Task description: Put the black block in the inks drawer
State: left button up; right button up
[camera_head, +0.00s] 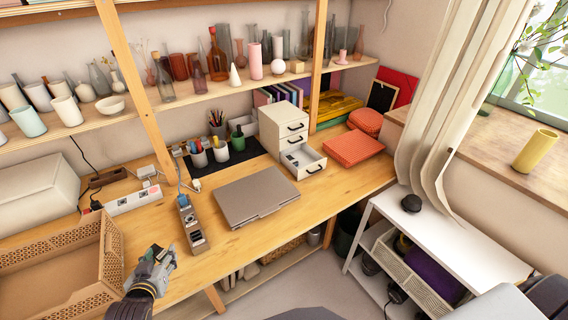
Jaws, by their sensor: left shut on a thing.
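My left gripper (163,257) is low over the front of the wooden desk, just right of the cardboard tray. It is shut on a small dark thing, which looks like the black block; the fingers hide most of it. A small white drawer unit (276,126) stands at the back of the desk. Its lowest drawer (313,168) is pulled out, with small things inside. I cannot read any drawer label, so I cannot tell which is the inks drawer. The gripper is well to the left and in front of the open drawer. My right gripper is not in view.
Pen cups (220,152) stand behind the laptop. A perforated tray (113,255) is at left. Bare desk (245,245) shows along the front edge.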

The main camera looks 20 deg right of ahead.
aim_at(305, 163)
jog(key=j+z, duration=0.2)
jog(key=z, duration=0.25)
jog(key=k+j+z, duration=0.1)
jog(key=z, duration=0.35)
jog(key=j+z, duration=0.2)
jog(key=z, duration=0.2)
jog(key=k+j+z, duration=0.1)
jog(key=z, duration=0.35)
jog(key=k+l, duration=0.05)
